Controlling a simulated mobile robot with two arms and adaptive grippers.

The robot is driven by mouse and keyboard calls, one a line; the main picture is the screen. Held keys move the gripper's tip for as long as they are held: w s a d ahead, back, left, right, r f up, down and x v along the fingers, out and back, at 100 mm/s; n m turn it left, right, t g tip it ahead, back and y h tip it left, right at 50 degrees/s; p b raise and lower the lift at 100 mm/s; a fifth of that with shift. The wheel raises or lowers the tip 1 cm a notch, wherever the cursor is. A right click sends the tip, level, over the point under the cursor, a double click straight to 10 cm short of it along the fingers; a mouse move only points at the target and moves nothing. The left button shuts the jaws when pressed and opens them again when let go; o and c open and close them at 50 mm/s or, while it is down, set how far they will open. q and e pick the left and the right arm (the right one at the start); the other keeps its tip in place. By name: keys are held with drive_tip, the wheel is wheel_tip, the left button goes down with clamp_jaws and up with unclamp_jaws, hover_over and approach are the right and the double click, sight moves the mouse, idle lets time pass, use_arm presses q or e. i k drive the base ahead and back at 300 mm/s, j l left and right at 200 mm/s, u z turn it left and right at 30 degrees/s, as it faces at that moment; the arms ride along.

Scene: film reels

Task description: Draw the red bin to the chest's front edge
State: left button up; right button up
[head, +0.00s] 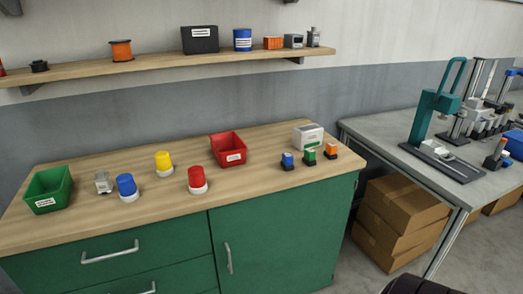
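The red bin (229,149) stands on the wooden top of the green chest (268,154), toward the back and right of the middle. It has a white label on its front and looks open at the top. Its front side is some way back from the chest's front edge. A red-capped round piece (197,180) stands in front and to the left of it. Neither of my grippers shows in the head view.
A green bin (48,189), a blue-capped piece (127,187), a yellow-capped piece (163,163) and a small grey block (103,182) stand left. Small switches (309,154) and a white box (308,136) stand right. A shelf (160,63) hangs above. Bare wood lies in front of the red bin.

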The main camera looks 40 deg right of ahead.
sight(228, 149)
drive_tip(key=z, duration=1.15)
